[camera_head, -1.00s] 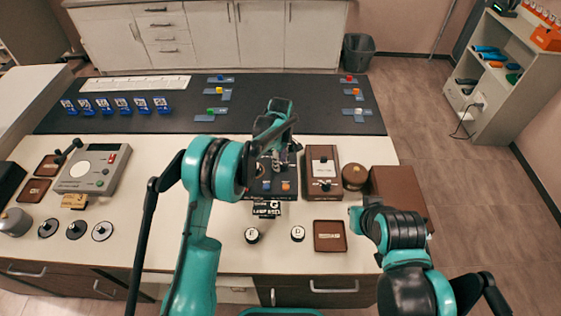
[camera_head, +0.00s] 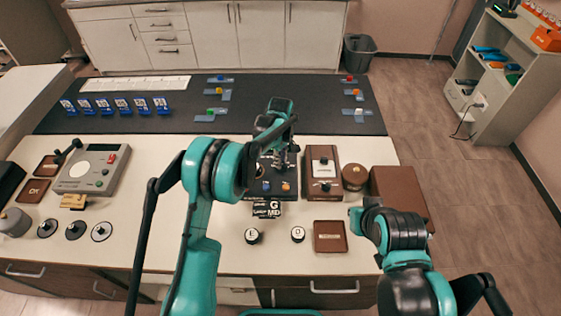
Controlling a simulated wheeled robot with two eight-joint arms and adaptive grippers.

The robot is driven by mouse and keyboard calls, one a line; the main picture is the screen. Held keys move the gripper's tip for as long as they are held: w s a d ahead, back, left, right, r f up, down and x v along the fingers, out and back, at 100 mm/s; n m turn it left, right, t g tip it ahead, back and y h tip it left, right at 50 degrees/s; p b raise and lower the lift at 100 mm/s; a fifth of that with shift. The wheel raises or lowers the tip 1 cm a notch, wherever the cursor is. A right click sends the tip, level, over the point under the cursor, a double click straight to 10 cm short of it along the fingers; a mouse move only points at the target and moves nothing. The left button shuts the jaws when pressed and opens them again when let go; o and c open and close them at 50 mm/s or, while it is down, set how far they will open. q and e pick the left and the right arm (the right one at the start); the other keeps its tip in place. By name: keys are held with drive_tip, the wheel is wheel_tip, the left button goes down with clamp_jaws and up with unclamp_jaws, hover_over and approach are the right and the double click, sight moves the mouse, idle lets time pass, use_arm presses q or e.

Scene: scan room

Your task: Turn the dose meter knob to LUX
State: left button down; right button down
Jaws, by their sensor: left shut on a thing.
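A dark box-shaped meter (camera_head: 262,188), which I take to be the dose meter, stands mid-table with a blue and an orange button on its front. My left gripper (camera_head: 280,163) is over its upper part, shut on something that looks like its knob. The gripper hides the knob and most of the dial, so I cannot read where the knob points. A black sign with white lettering (camera_head: 267,209) is in front of the meter; a G and MID can be made out.
A brown meter with a white face (camera_head: 323,157) stands close to the right of the dark one. A round brown container (camera_head: 355,177) and a brown box (camera_head: 400,190) are further right. A grey device (camera_head: 92,168) is at left. Two small round pieces and a brown tray (camera_head: 330,236) lie in front.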

use_arm(q)
drive_tip(key=m, duration=0.3)
drive_tip(key=shift+w+d+m+b, duration=0.1)
drive_tip(key=shift+d+m+b, duration=0.05)
drive_tip(key=shift+m+b, duration=0.2)
drive_tip(key=m, duration=0.3)
drive_tip(key=shift+w+d+m+b, duration=0.1)
drive_tip(key=shift+d+m+b, duration=0.05)
drive_tip(key=shift+m+b, duration=0.15)
drive_tip(key=m, duration=0.3)
drive_tip(key=shift+d+m, duration=0.2)
drive_tip(key=shift+m, duration=0.05)
drive_tip(key=shift+d+m+b, duration=0.15)
drive_tip(key=shift+m+b, duration=0.25)
drive_tip(key=shift+m, duration=1.1)
drive_tip(key=c, duration=1.5)
unclamp_jaws()
drive_tip(key=shift+c, duration=0.2)
wheel_tip(320, 180, up, 12)
